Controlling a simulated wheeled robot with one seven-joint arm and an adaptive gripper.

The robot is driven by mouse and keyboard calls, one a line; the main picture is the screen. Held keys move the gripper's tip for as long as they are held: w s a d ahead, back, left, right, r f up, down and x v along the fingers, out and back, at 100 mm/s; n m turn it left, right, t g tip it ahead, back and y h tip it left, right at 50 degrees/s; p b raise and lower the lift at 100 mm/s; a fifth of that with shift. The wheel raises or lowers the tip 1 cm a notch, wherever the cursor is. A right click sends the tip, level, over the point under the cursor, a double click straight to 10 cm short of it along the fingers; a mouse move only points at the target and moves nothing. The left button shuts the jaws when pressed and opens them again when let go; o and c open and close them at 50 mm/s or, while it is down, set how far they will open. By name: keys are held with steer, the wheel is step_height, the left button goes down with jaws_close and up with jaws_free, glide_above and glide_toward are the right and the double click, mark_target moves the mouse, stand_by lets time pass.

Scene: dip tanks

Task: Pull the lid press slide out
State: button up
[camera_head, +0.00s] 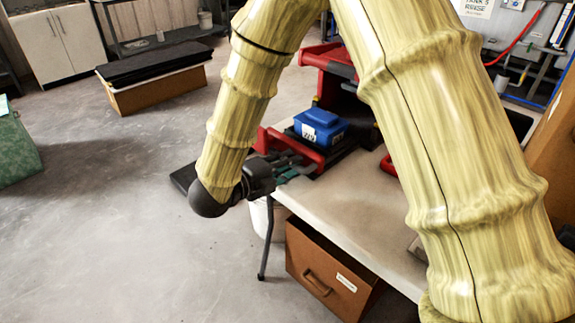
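The lid press (331,60) is a red and dark frame at the far end of a pale table. A blue lidded box (321,125) with a white label sits on its dark low slide (338,152). A red bar (300,147), apparently the slide's front handle, shows at the slide's left end. My gripper (297,166) reaches from the left to this bar, its grey fingers close to or at it. Whether the fingers are open or shut on the bar is not clear. My arm hides part of the press's right side.
The table (345,225) has bare room in front of the press. A second red part (388,165) lies partly hidden behind my arm. A brown drawer box (327,272) stands below the table, with a white bucket (262,217) beside it. Open floor (120,220) lies to the left.

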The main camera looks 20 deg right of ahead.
steer(key=v, duration=1.2)
stand_by(0.4)
